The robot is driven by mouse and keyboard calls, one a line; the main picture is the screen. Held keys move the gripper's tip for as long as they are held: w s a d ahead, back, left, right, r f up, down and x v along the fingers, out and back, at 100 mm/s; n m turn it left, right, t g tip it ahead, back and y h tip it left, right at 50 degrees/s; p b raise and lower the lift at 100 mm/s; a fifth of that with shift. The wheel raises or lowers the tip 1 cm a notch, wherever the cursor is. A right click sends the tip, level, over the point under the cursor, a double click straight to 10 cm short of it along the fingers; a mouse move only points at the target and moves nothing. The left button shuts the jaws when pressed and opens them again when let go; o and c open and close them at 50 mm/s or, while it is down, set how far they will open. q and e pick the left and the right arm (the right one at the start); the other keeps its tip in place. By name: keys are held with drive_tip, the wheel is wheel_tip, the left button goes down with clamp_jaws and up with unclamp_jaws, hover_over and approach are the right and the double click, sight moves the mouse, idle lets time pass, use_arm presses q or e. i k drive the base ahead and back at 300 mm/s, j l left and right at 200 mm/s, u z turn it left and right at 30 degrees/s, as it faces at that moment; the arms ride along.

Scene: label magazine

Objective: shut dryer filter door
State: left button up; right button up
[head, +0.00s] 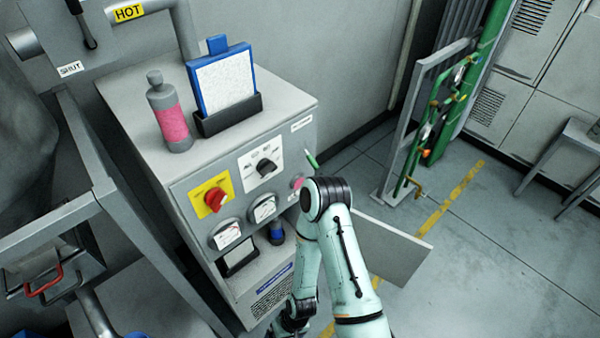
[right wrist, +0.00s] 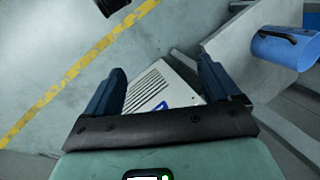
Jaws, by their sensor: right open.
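The grey dryer cabinet (head: 150,130) stands left of centre in the head view. Its filter door (head: 405,257), a flat grey panel, stands open, swung out to the right and partly hidden behind my right arm. The open compartment shows a dark-framed filter (head: 240,258) and a blue-and-dark cylinder (head: 276,232). My right gripper (head: 288,326) is low in front of the cabinet, partly cut off by the frame edge. In the right wrist view its fingers (right wrist: 160,88) are apart and empty, with the louvred panel (right wrist: 150,87) seen beyond them. My left gripper is not in view.
A pink-banded bottle (head: 168,115) and a blue-framed filter in a black holder (head: 228,114) stand on the cabinet top. A red knob (head: 215,199) and gauges are on its front. Green pipework (head: 440,120) stands at right. Floor beyond the door is clear.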

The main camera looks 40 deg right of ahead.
sight(388, 252)
drive_tip(key=k+l+u, duration=0.25)
drive_tip(key=k+l, duration=0.2)
drive_tip(key=l, duration=0.25)
drive_tip(key=k+l+u, duration=0.3)
drive_tip(key=k+l, duration=0.2)
drive_tip(key=k+l+u, duration=0.15)
drive_tip(key=l, duration=0.2)
drive_tip(key=k+l+u, duration=0.15)
drive_tip(key=l, duration=0.25)
drive_tip(key=k+l+u, duration=0.15)
drive_tip(key=l, duration=0.15)
drive_tip(key=l+u, duration=0.15)
drive_tip(key=l, duration=0.2)
drive_tip(key=k+l+u, duration=0.1)
drive_tip(key=l, duration=0.25)
drive_tip(key=k+l+u, duration=0.15)
drive_tip(key=l, duration=0.2)
drive_tip(key=k+l+u, duration=0.1)
drive_tip(key=l+u, duration=0.15)
drive_tip(key=l, duration=0.85)
drive_tip(key=l+z, duration=0.15)
drive_tip(key=l, duration=0.5)
